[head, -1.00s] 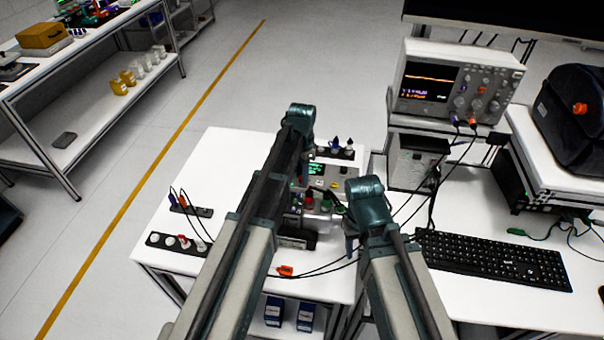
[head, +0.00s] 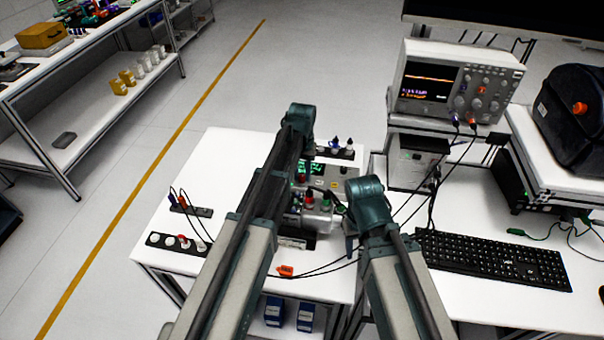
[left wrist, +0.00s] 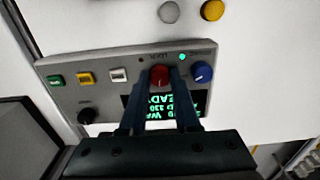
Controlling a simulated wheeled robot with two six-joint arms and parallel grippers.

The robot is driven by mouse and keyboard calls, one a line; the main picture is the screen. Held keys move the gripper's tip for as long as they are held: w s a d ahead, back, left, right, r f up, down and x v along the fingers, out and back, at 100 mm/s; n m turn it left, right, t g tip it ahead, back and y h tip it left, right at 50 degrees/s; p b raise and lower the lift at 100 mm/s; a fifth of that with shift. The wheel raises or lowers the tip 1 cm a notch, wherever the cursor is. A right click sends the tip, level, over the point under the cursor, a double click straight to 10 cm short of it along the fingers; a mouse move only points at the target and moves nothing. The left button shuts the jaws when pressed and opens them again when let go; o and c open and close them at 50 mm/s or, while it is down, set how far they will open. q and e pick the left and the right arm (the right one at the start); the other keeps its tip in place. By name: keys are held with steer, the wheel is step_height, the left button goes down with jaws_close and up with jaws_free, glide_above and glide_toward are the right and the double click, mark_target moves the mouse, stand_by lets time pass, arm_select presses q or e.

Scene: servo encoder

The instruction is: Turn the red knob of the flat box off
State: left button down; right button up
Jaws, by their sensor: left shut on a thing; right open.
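The flat grey box (left wrist: 100,72) lies on the white table in the left wrist view. The red knob (left wrist: 159,77) is on its panel, beside a blue knob (left wrist: 202,72) and a lit green lamp (left wrist: 182,57). My left gripper (left wrist: 159,86) is shut on the red knob, one finger on each side. The display (left wrist: 188,105) shows green text, partly hidden by the fingers. In the head view the box (head: 345,171) is partly hidden by my left arm. My right gripper (head: 351,246) is open and empty, to the right of the box's front.
Green, yellow and white buttons and a black knob (left wrist: 86,116) share the panel. Cables and an orange connector (head: 285,270) lie in front. A keyboard (head: 495,262) and oscilloscope (head: 455,85) are to the right.

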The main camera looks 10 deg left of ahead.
mark_target(302, 177)
arm_select(q)
steer(key=shift+n, duration=1)
steer(key=c, duration=0.6)
jaws_free()
arm_select(e)
steer(key=shift+r, duration=0.1)
arm_select(q)
step_height(302, 177, up, 14)
steer(key=p, duration=1.3)
steer(key=shift+f+p, duration=0.1)
steer(key=shift+p, duration=0.3)
arm_select(e)
step_height(302, 177, up, 14)
steer(key=shift+f, duration=0.2)
